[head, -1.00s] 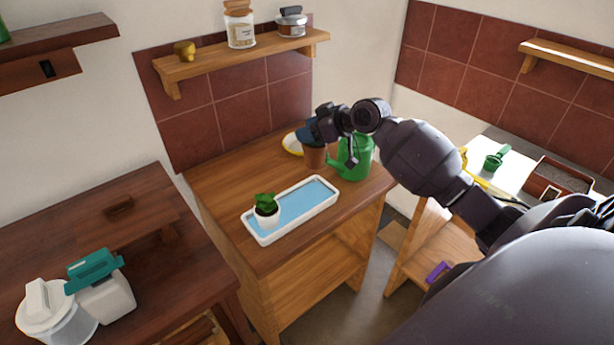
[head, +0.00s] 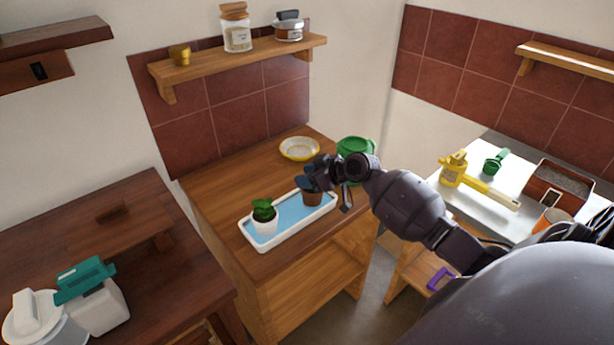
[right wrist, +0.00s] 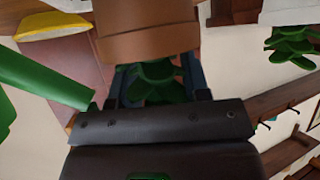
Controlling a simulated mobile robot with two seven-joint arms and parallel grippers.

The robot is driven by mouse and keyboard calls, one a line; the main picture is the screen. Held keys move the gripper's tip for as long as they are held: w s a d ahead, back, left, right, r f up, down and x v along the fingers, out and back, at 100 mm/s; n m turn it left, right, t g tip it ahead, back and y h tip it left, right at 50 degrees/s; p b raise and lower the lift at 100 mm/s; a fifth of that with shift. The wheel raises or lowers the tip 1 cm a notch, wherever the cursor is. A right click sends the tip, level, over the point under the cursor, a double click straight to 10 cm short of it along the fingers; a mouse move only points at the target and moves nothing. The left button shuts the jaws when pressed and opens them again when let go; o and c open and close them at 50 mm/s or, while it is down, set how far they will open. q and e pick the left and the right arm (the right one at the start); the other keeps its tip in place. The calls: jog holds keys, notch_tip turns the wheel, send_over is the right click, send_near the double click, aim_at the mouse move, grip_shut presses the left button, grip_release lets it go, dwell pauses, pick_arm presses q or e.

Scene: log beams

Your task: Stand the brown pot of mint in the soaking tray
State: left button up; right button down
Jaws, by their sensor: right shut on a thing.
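The brown pot (head: 312,199) is held by my right gripper (head: 309,182) at the right end of the soaking tray (head: 262,247). The tray is white, long and has a blue inside. The pot looks upright, inside the tray's outline; I cannot tell whether its base touches the tray. In the right wrist view the pot (right wrist: 145,35) is close, and green mint leaves (right wrist: 155,78) show between my fingers. My left gripper is out of view.
A white pot with a green plant (head: 264,222) stands in the tray's left end. A green watering can (head: 356,147) is behind my right wrist, and a yellow-rimmed dish (head: 299,149) lies at the back. A wall shelf (head: 240,61) hangs above.

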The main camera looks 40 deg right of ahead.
jog(key=shift+f, duration=0.1)
jog(key=c, duration=0.6)
grip_release()
